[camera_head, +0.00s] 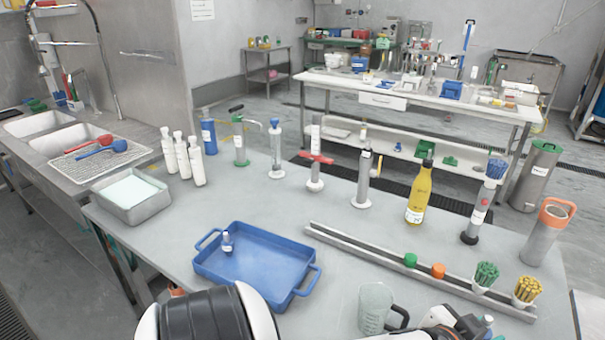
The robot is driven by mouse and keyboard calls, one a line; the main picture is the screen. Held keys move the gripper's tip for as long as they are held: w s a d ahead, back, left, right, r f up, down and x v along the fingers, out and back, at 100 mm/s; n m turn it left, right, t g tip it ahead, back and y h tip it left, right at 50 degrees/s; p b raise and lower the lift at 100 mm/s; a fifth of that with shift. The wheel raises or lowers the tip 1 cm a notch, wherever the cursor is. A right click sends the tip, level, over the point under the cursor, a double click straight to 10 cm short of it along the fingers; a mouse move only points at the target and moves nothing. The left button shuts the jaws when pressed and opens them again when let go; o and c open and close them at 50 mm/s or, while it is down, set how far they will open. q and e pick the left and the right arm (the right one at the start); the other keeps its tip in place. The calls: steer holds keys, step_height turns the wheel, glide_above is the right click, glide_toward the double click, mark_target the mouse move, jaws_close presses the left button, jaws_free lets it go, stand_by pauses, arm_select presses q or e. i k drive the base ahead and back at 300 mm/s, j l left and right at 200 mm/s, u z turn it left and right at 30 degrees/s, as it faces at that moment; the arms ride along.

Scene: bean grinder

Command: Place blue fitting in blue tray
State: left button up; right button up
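The blue tray (206,268) lies on the near left of the grey table, with a handle at each end. A small clear bottle with a white label (227,243) stands inside it. I cannot clearly make out a separate blue fitting; a green fitting (410,260) and an orange fitting (438,271) sit along the metal rail. A black and white link of mine fills the bottom left, and its gripper is not visible. What looks like part of my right gripper (455,325) shows at the bottom edge, its fingers not clear enough to judge.
A metal rail (345,241) crosses the table right of the tray. A clear jug (375,308) stands in front of it. White bottles (197,162), several upright cylinders and a yellow bottle (420,192) line the back. The table between tray and cylinders is clear.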

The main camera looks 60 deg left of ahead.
mark_target(250, 263)
steer(key=i+l+u, duration=0.15)
steer(key=u, duration=0.35)
steer(key=i+l+u, duration=0.35)
steer(key=u, duration=1.05)
